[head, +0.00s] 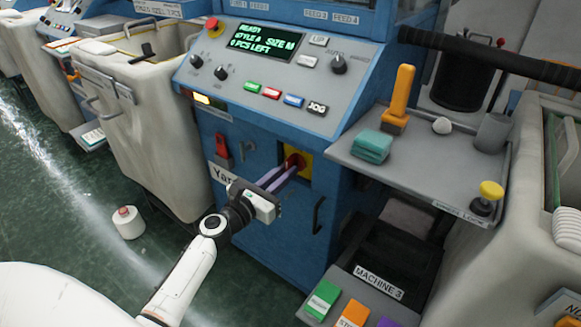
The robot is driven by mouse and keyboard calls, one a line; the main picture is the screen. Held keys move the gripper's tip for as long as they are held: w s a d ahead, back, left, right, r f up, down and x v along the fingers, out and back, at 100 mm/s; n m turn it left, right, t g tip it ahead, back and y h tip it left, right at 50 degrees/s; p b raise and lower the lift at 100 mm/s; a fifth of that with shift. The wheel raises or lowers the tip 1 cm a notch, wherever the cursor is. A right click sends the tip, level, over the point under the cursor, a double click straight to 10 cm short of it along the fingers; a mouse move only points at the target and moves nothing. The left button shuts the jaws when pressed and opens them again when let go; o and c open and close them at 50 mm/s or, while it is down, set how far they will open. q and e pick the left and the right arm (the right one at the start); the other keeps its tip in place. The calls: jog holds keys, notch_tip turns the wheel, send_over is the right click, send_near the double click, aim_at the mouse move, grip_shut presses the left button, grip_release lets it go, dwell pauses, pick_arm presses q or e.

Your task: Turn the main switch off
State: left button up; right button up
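The main switch (297,160) is a red knob on a yellow plate, low on the blue front of the knitting machine. My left gripper (287,172) reaches it from the lower left. Its two slim fingers have a narrow gap between them, and their tips are at the red knob and partly cover it. I cannot tell whether they press on it or only stand around it. The knob's turn position is hard to read. The display (262,38) above is lit and reads READY. My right gripper is not in view.
A red lever (222,147) sits left of the switch, and a black handle (318,214) is below right. A yarn cone (128,222) stands on the floor.

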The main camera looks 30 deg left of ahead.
pick_arm(q)
grip_shut()
jog(key=shift+r+n+p, duration=0.1)
jog(key=shift+n+p, duration=0.7)
jog(key=shift+n, duration=0.4)
jog(key=shift+n+p, duration=0.5)
jog(key=shift+n, duration=0.5)
